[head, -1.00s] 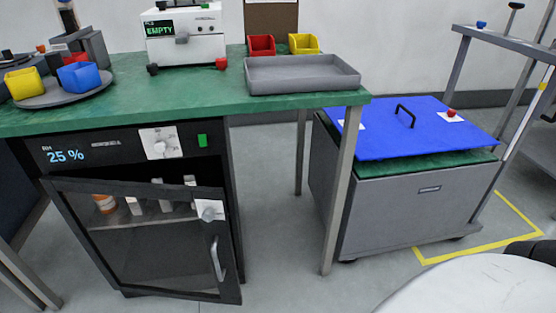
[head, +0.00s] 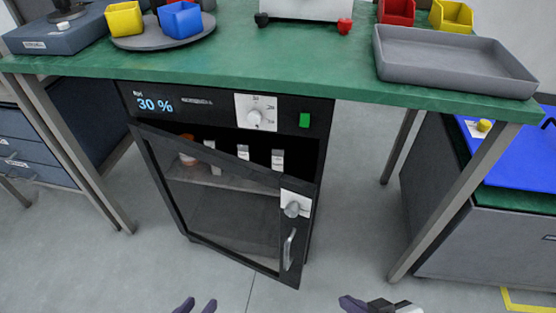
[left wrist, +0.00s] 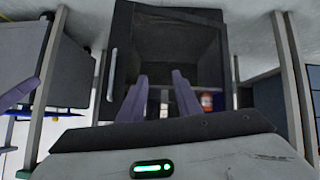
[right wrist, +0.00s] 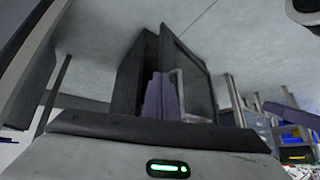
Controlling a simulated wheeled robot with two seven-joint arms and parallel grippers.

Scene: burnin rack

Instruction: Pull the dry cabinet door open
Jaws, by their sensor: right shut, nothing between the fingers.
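The black dry cabinet (head: 318,130) stands under the green bench, its display reading 30 %. Its dark-framed glass door (head: 225,205) is ajar, hinged at the left, with its right edge swung out. The door handle (head: 289,249) is a grey vertical bar under a white latch plate with a knob (head: 292,208). My left gripper (head: 197,306) is open and empty, low in front of the door; its fingers also show apart in the left wrist view (left wrist: 160,95). My right gripper (head: 350,303) is shut and empty, below and right of the handle, apart from it.
Bottles stand on the cabinet's inner shelf (head: 225,178). The bench (head: 300,72) carries bins and a grey tray (head: 455,65). Bench legs (head: 450,200) stand either side of the cabinet. A grey cart with a blue lid (head: 515,155) is at right. The floor before the door is clear.

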